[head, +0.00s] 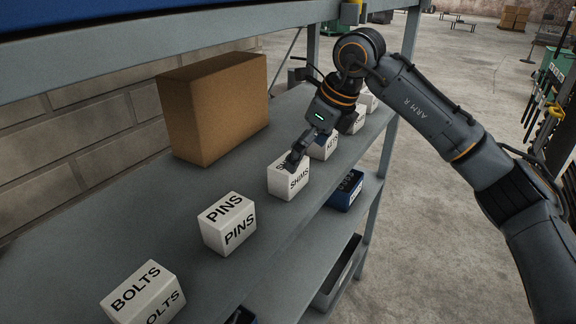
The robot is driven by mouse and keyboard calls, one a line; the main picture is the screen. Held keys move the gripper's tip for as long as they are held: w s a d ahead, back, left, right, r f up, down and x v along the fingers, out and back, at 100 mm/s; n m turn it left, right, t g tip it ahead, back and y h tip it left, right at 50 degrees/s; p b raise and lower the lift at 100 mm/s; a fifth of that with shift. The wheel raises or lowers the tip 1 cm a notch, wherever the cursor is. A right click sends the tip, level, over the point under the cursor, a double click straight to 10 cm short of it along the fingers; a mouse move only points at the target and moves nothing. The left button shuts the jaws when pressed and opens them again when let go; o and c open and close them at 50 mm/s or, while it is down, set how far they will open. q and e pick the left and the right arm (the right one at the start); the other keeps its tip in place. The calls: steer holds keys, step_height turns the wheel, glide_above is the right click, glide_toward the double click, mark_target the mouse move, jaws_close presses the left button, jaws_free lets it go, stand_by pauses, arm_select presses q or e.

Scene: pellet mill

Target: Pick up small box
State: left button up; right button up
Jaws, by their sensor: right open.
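Several small white labelled boxes stand in a row along the front of the grey shelf (130,225). The BOLTS box (143,296) is nearest, then the PINS box (228,224), then the SHIMS box (290,182). Behind it stands the KEYS box (324,146), with more small boxes beyond, partly hidden by my right arm. My right gripper (297,158) is open and points down at the top of the SHIMS box. Its fingers overlap the box's upper edge in the picture; I cannot tell whether they touch it. My left gripper is out of view.
A large brown cardboard box (212,108) stands at the back of the shelf against the block wall. An upper shelf (170,45) runs overhead. Lower shelves hold a blue bin (346,190) and a grey tray (338,272). Open concrete floor lies to the right.

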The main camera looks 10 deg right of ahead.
steer(key=shift+w+a+r+p, duration=0.1)
steer(key=shift+w+a+p, duration=0.25)
steer(key=shift+w+a, duration=0.4)
steer(key=shift+w+a+f+p, duration=0.15)
steer(key=shift+f+p, duration=0.15)
steer(key=p+x, duration=0.1)
steer(key=x, duration=0.3)
steer(key=shift+r, duration=0.1)
steer(key=shift+w+f+p, duration=0.1)
steer(key=shift+f+p, duration=0.2)
steer(key=shift+f, duration=0.1)
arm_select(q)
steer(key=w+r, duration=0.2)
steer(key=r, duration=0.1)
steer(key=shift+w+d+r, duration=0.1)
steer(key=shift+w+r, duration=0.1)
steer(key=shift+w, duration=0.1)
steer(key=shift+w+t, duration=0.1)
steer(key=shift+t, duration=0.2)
arm_select(e)
steer(key=shift+c, duration=0.4)
steer(key=c, duration=1.1)
steer(key=shift+r, duration=0.1)
steer(key=shift+c, duration=0.9)
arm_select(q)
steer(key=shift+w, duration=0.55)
